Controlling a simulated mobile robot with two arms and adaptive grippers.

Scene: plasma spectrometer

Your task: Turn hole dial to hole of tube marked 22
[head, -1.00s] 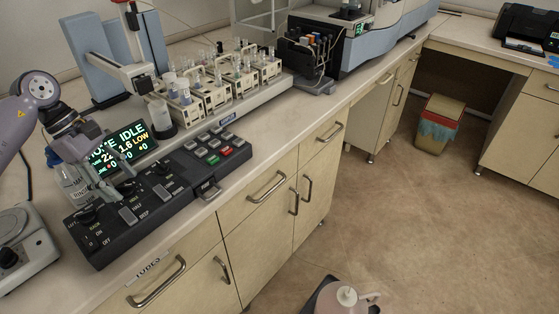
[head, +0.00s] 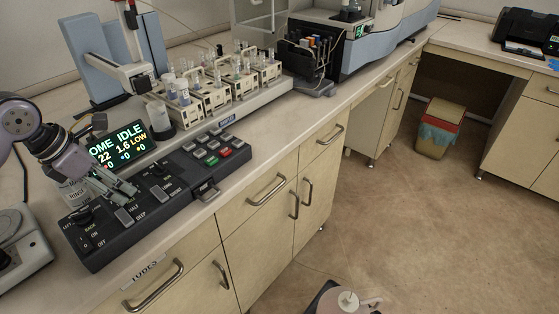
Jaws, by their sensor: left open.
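The black control panel (head: 165,219) lies on the bench at the left in the head view, with several knobs, switches and coloured buttons. Tube racks (head: 205,94) with several tubes stand behind the panel.
A white device (head: 18,240) sits at the far left. A vertical sampler arm (head: 133,45) rises behind the display. The floor to the right is open, with a bin (head: 438,128).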

